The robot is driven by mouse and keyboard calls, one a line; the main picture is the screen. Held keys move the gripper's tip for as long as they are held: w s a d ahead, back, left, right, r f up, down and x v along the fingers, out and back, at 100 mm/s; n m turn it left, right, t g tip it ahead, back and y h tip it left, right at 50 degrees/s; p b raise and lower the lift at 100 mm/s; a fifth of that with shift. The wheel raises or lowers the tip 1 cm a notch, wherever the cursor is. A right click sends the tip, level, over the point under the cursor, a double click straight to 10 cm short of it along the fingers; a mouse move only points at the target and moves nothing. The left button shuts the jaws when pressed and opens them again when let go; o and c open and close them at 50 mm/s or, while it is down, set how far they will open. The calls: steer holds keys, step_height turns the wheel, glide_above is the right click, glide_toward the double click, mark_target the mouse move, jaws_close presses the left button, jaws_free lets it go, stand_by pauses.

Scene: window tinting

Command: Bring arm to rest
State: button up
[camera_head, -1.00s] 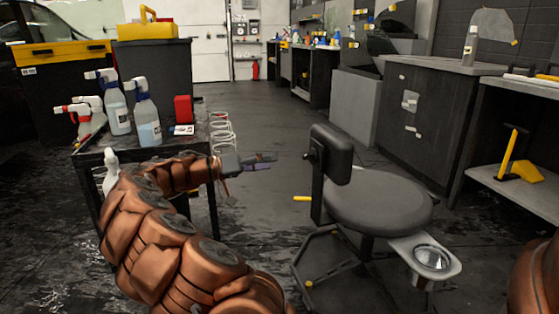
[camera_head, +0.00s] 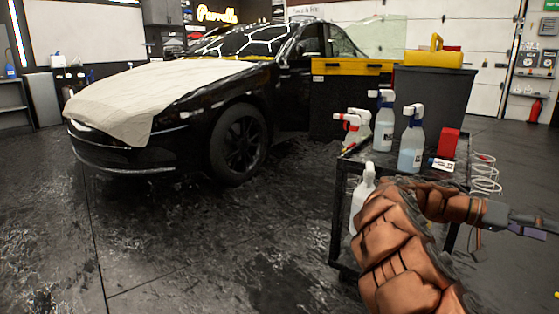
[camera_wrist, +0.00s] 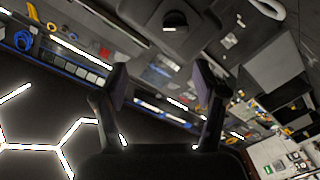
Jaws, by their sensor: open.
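My copper-coloured arm rises from the bottom right of the head view, beside the dark cart (camera_head: 350,165). My gripper (camera_head: 535,226) points right, past the cart's right side, near the picture edge. In the wrist view my gripper (camera_wrist: 160,72) has its two dark fingers spread apart with nothing between them. The wrist view is strongly tilted.
Spray bottles (camera_head: 412,140) and a red box (camera_head: 449,142) stand on the cart, close behind my arm. A black car (camera_head: 190,125) with a white cover (camera_head: 150,95) stands left. Dark floor (camera_head: 220,240) is clear between. The wrist view shows hexagonal ceiling lights (camera_wrist: 60,147).

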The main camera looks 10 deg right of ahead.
steer(key=s+a+r+n+t+y+p, duration=0.25)
steer(key=a+r+p, duration=0.35)
steer(key=r+p, duration=0.3)
steer(key=s+a+r+n+t+y+p, duration=0.15)
steer(key=s+a+r+p, duration=0.25)
steer(key=a+r+p, duration=0.4)
steer(key=s+a+r+n+t+y+p, duration=0.2)
steer(key=a+r+n+p, duration=0.2)
steer(key=a+p, duration=0.6)
steer(key=s+a+r+n+t+y+p, duration=0.2)
steer(key=a+r+n+p, duration=0.3)
steer(key=a+p, duration=0.4)
steer(key=s+a+r+n+t+y+p, duration=0.2)
steer(key=s+a+r+n+y+p, duration=0.1)
steer(key=a+p, duration=0.7)
steer(key=a+r+n+y, duration=0.1)
steer(key=a+n, duration=0.1)
steer(key=a, duration=0.1)
steer(key=shift+s+a+r+n+t+p, duration=0.2)
steer(key=shift+a+n+t+p, duration=0.1)
steer(key=shift+n+p, duration=0.1)
